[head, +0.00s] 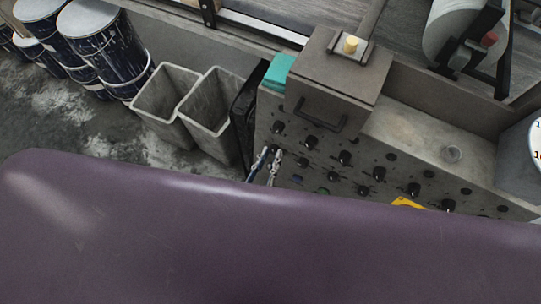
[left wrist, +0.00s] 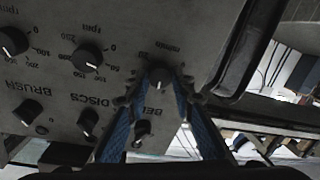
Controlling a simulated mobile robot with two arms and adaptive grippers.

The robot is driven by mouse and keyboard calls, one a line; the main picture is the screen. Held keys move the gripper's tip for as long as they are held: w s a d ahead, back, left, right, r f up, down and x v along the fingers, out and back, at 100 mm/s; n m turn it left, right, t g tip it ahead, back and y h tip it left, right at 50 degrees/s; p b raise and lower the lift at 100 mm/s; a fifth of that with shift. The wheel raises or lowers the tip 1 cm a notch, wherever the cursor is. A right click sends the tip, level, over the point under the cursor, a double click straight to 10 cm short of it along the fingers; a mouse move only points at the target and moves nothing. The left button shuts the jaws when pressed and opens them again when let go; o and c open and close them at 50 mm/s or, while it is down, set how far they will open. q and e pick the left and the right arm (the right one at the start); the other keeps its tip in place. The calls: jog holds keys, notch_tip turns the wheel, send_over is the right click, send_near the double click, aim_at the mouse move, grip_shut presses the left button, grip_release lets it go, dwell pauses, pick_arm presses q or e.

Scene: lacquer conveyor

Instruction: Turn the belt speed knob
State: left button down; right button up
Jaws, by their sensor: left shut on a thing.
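The belt speed knob (left wrist: 160,77) is a round black dial with a pale pointer line, on the grey control panel (left wrist: 60,75). In the left wrist view it sits between the fingertips of my left gripper (left wrist: 160,90), under a scale that reads upside down. The blue fingers with dark tips are shut on the knob from both sides. The letters "BEL" show between the fingers, the rest covered. In the head view my left gripper (head: 267,164) is small, at the left end of the panel. My right gripper is in neither view.
Several other black knobs stand close by, among them one (left wrist: 87,57) left of the fingers and one (left wrist: 142,131) between them. Two grey bins (head: 208,113) stand left of the panel, with paint drums (head: 97,40) farther left. A large purple surface hides the lower head view.

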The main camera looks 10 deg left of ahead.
pick_arm(q)
jog(key=m+h, duration=0.1)
jog(key=m, duration=0.5)
jog(key=shift+f, duration=0.1)
jog(key=shift+m, duration=0.5)
jog(key=c, duration=1.7)
grip_release()
jog(key=shift+o, duration=0.2)
jog(key=f+v, duration=0.1)
jog(key=v, duration=1.1)
jog(key=shift+r, duration=0.45)
